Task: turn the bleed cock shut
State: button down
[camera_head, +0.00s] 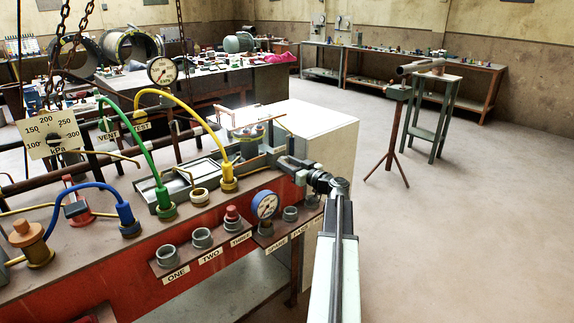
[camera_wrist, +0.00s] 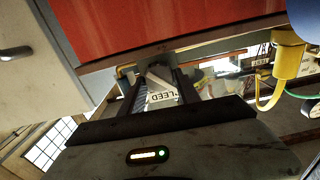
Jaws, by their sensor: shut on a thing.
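My gripper (camera_head: 286,162) reaches in at the right end of the red bench, past the row of sockets. In the wrist view, my gripper (camera_wrist: 160,76) has its two dark fingers closed in on a small grey part, which I take to be the bleed cock's handle. A pale label (camera_wrist: 166,97) reading "LEED", its first letter covered, shows between the fingers. The cock's body and the handle's angle are mostly hidden by the fingers; in the head view my arm and wrist cover that spot.
A white cabinet (camera_head: 335,150) stands just behind my gripper. Open floor lies to the right.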

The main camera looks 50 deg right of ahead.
jog(key=m, duration=0.4)
jog(key=shift+w+d+r+m, duration=0.1)
jog(key=shift+m, duration=0.2)
jog(key=shift+d+m, duration=0.1)
jog(key=shift+m, duration=1.9)
jog(key=c, duration=0.9)
grip_release()
